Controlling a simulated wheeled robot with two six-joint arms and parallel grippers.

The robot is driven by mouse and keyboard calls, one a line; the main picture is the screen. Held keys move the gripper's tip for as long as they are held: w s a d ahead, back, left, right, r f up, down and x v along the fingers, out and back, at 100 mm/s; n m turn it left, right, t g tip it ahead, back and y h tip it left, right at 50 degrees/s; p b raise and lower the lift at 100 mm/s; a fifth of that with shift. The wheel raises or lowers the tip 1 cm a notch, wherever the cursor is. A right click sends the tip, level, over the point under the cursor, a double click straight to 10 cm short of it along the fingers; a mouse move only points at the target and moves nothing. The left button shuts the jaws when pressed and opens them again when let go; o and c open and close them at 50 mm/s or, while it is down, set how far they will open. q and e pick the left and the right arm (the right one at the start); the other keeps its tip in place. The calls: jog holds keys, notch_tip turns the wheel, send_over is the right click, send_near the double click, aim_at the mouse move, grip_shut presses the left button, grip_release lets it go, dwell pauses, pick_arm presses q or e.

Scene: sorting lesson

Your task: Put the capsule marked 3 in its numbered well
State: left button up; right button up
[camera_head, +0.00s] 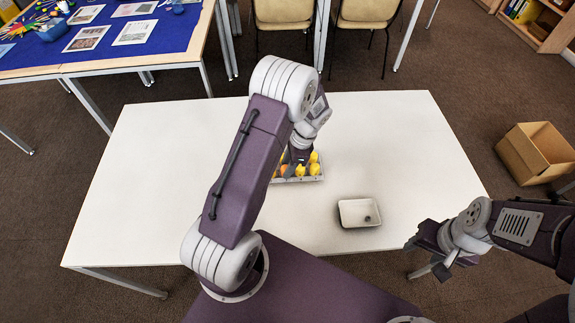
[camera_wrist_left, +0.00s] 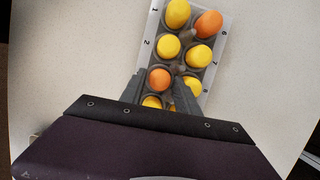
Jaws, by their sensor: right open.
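The grey numbered tray (camera_wrist_left: 188,45) holds yellow and orange egg-shaped capsules in two rows. Labels 1, 2, 6, 7 and 8 are legible; the left finger hides the spot below 2. An orange capsule (camera_wrist_left: 159,79) sits in the well below 2, between the fingers of my left gripper (camera_wrist_left: 161,82), with small gaps on both sides. That gripper is open, low over the tray. No number on a capsule is readable. In the head view my left arm partly hides the tray (camera_head: 312,178). My right gripper (camera_head: 425,243) is open and empty at the table's front right edge.
The table's right and left parts are clear. A cardboard box (camera_head: 530,155) is on the floor. A blue-covered table (camera_head: 190,35) and chairs stand behind.

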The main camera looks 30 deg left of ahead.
pick_arm(q)
jog(key=p+v, duration=0.2)
jog(key=v, duration=1)
jog(key=s+d+n+t+h, duration=0.3)
jog(key=s+n, duration=0.8)
jog(key=s, duration=0.4)
jog(key=shift+d+r+n, duration=0.15)
jog(key=shift+d+n, duration=0.15)
jog(key=shift+d, duration=0.25)
jog(key=shift+r, duration=0.1)
jog(key=shift+s+r+p, duration=0.1)
jog(key=shift+r+p, duration=0.8)
jog(key=shift+r, duration=0.05)
